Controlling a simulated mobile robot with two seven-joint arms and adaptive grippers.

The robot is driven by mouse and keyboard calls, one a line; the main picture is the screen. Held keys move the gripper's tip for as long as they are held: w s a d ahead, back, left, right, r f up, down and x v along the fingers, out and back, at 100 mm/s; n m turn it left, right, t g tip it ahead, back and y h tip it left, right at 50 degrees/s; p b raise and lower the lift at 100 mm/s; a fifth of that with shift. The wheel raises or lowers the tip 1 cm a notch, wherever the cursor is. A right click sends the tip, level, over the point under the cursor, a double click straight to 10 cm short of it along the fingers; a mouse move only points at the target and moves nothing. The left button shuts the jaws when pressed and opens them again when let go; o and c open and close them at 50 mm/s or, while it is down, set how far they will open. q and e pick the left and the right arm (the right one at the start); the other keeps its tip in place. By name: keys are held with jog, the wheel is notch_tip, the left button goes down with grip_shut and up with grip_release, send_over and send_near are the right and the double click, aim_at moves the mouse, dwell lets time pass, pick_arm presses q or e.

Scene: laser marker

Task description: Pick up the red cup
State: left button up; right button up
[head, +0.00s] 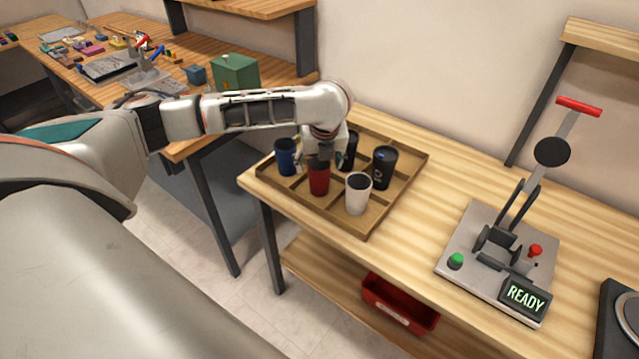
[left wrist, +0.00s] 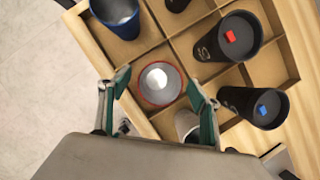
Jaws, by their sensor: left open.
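The red cup (head: 319,178) stands upright in a compartment of the wooden tray (head: 375,220), between the blue and white cups. In the left wrist view the red cup (left wrist: 160,83) is seen from above, with its red rim and grey inside. My left gripper (head: 320,152) is directly above the red cup, pointing down. In the left wrist view my left gripper (left wrist: 158,95) is open, with one finger on each side of the cup's rim. I cannot tell whether the fingers touch it. My right gripper is not in view.
A blue cup (head: 286,156), a white cup (head: 358,193) and black cups, one at the right (head: 384,167), share the divided tray. A lever press (head: 500,240) with a READY display stands to the right. A red bin (head: 400,305) is on the lower shelf.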

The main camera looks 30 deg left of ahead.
pick_arm(q)
jog(key=shift+w+a+f, duration=0.1)
jog(key=shift+w+f, duration=0.05)
jog(key=shift+f, duration=0.2)
jog(key=c, duration=0.8)
jog(key=shift+r, duration=0.1)
jog(key=shift+c, duration=0.2)
